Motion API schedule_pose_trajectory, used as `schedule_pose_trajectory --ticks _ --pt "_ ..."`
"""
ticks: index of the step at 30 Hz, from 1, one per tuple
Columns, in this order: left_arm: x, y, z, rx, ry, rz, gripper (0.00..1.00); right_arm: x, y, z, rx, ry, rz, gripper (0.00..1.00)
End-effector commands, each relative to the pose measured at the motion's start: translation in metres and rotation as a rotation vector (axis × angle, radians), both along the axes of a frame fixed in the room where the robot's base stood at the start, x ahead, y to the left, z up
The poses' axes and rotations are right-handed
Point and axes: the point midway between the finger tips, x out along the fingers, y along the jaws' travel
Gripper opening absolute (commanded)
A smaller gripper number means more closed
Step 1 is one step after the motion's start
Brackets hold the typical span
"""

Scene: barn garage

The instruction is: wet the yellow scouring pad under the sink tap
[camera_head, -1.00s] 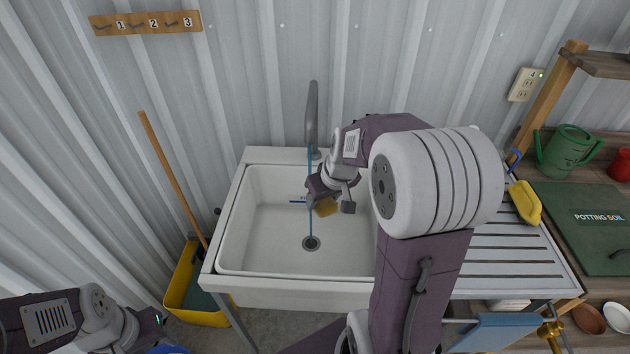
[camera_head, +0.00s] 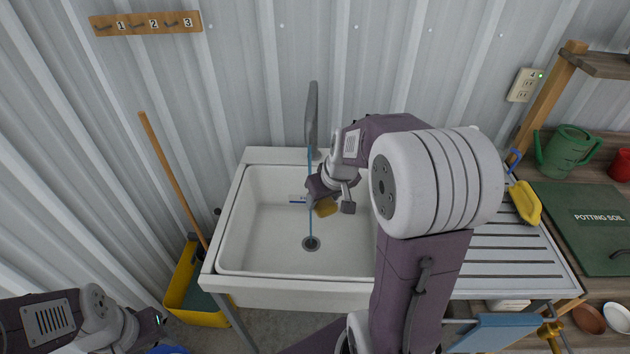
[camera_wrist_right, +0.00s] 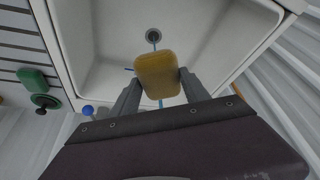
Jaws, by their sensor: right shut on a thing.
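My right gripper (camera_head: 330,205) is shut on the yellow scouring pad (camera_head: 326,206) and holds it inside the white sink (camera_head: 231,225), above its floor. In the right wrist view the pad (camera_wrist_right: 157,75) sits between both fingertips of the gripper (camera_wrist_right: 158,82). The grey tap (camera_head: 312,115) stands at the back of the sink. A thin blue stream (camera_head: 310,225) drops from it to the drain (camera_head: 311,243). The stream passes close by the pad's left side; in the wrist view it shows on both sides of the pad. My left gripper (camera_head: 155,324) is at lower left, its jaws unclear.
A slatted drainboard (camera_head: 510,255) lies right of the sink, with a yellow brush-like thing (camera_head: 525,202) at its far right. A green watering can (camera_head: 567,150) stands on the bench. A yellow bucket (camera_head: 185,285) and a wooden handle (camera_head: 173,180) are at left.

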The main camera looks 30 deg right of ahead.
Motion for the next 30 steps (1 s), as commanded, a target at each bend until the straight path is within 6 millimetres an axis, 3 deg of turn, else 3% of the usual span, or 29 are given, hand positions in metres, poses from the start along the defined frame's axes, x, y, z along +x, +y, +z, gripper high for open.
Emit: schedule_pose_trajectory --ticks 16,30 --pt "0.000 0.000 0.028 0.000 0.000 0.000 0.51 -0.045 0.012 0.040 -0.001 -0.001 -0.001 0.21" --pt "0.000 0.000 0.028 0.000 0.000 0.000 0.51 -0.048 0.013 0.040 0.000 0.000 0.000 0.21"
